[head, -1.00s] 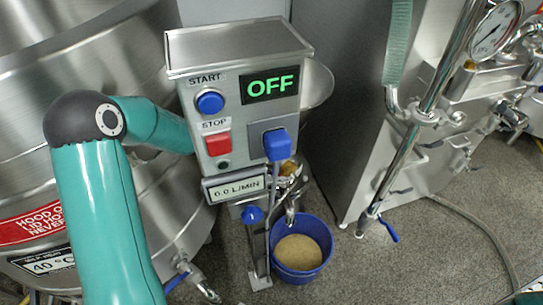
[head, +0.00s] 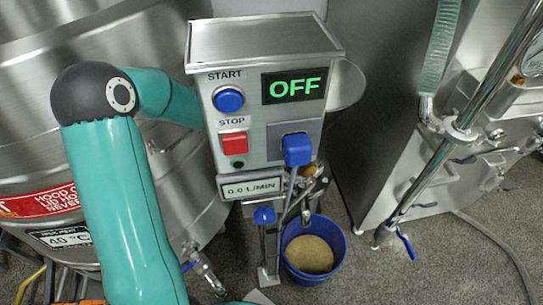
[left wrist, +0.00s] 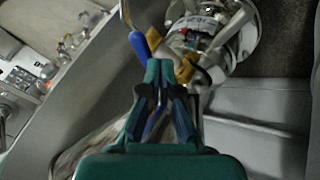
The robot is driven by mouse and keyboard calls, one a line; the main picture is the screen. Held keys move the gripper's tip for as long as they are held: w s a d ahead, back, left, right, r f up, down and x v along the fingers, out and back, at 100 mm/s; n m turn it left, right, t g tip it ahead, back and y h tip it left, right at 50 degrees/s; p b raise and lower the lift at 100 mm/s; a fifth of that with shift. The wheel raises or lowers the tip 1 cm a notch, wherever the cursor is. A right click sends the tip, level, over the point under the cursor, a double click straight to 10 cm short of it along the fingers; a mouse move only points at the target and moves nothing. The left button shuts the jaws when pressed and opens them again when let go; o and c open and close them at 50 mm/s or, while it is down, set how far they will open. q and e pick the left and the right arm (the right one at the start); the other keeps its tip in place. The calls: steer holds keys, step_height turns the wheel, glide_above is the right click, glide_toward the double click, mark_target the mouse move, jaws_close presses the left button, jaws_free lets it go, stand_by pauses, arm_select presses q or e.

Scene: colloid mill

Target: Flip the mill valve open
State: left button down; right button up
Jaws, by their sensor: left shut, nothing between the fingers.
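A blue lever (left wrist: 139,44) shows in the left wrist view beside brass-coloured fittings (left wrist: 186,66) and a metal body. My left gripper (left wrist: 160,68) is shut and empty, its tips just below and right of this lever; I cannot tell if they touch. In the head view my left arm runs behind the control box (head: 262,45), which hides the gripper. I cannot tell which is the mill valve. My right gripper is out of view.
The control box has a START button (head: 229,99), a STOP button (head: 234,143), a blue plug-like part (head: 297,149) and a display reading OFF (head: 293,86). A blue bucket (head: 342,262) with tan contents stands below. A large steel tank (head: 45,85) is at left.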

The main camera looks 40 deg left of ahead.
arm_select(q)
steer(key=x, duration=0.3)
steer(key=shift+w+f+b, duration=0.15)
steer(key=shift+f+b, duration=0.05)
steer(key=shift+b, duration=0.1)
steer(key=shift+d+b, duration=0.6)
steer(key=shift+b, duration=0.1)
steer(key=shift+r, duration=0.1)
